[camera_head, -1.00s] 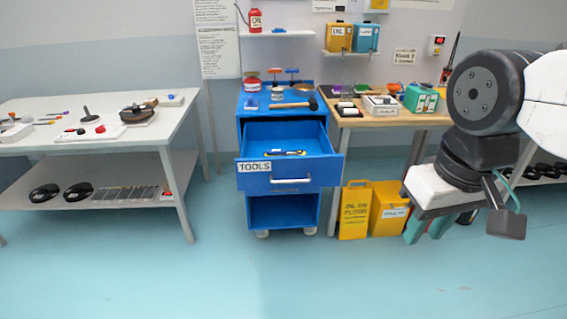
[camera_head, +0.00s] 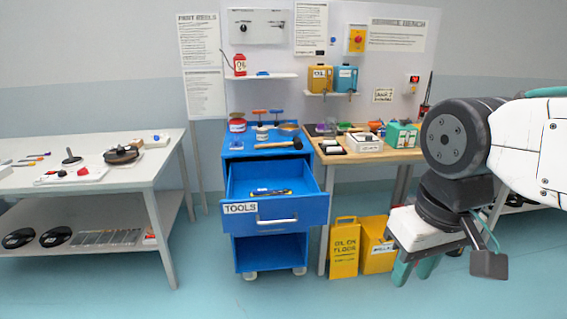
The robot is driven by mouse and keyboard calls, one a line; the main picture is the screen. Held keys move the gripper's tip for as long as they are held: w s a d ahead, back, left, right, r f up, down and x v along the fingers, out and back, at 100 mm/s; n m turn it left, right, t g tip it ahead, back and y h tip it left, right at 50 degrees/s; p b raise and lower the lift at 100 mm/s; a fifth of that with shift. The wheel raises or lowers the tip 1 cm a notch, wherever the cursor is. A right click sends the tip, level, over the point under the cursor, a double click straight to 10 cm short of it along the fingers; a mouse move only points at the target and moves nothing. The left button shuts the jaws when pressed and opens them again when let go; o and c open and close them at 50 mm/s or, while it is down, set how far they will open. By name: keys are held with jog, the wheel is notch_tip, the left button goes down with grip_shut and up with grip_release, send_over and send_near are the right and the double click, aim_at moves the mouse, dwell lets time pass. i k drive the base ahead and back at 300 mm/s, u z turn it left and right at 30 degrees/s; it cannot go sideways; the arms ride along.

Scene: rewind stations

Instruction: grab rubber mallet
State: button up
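The rubber mallet (camera_head: 278,145) lies on top of the blue tool cart (camera_head: 232,152), near its right side. Its black head is at the right and its light wooden handle points left. My gripper (camera_head: 414,272) hangs at the right of the head view, with its teal fingers pointing down. The fingers look apart and nothing shows between them. My gripper is well to the right of the cart, apart from the mallet.
The cart's TOOLS drawer (camera_head: 277,208) is pulled open with a tool inside. Jars and clamps stand behind the mallet. A wooden bench (camera_head: 340,158) with bins adjoins the cart at right; yellow boxes (camera_head: 344,250) stand below. A white table (camera_head: 150,172) is at left. The front floor is clear.

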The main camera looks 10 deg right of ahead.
aim_at(296, 141)
jog(key=z, duration=0.55)
jog(key=i, duration=0.6)
jog(key=z, duration=0.8)
jog(key=i, duration=1.45)
jog(key=u, duration=1)
jog(key=i, duration=0.4)
jog(key=u, duration=0.5)
